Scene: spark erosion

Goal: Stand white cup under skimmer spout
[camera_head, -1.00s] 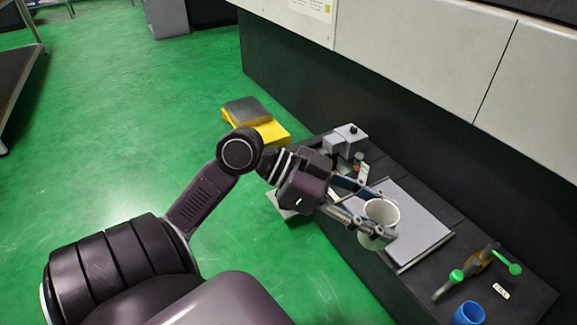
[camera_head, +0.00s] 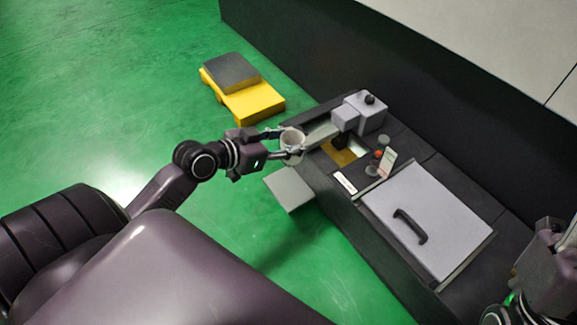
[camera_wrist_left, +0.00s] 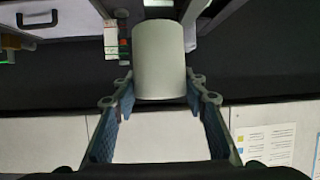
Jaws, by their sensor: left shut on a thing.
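The white cup (camera_head: 292,141) is held upright between the fingers of my left gripper (camera_head: 287,143), off any surface. It also fills the middle of the left wrist view (camera_wrist_left: 160,62). The skimmer (camera_head: 361,113) is a grey block with a dark knob. Its grey spout (camera_head: 321,138) slopes toward the cup, and its end is close to the cup's right side. I cannot tell whether the rim is below the spout's end. A grey ledge (camera_head: 289,189) juts out below the cup. Part of my right arm shows at the right edge, its fingers unclear.
A yellow and grey object (camera_head: 243,91) stands on the green floor. The floor left of the ledge is clear.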

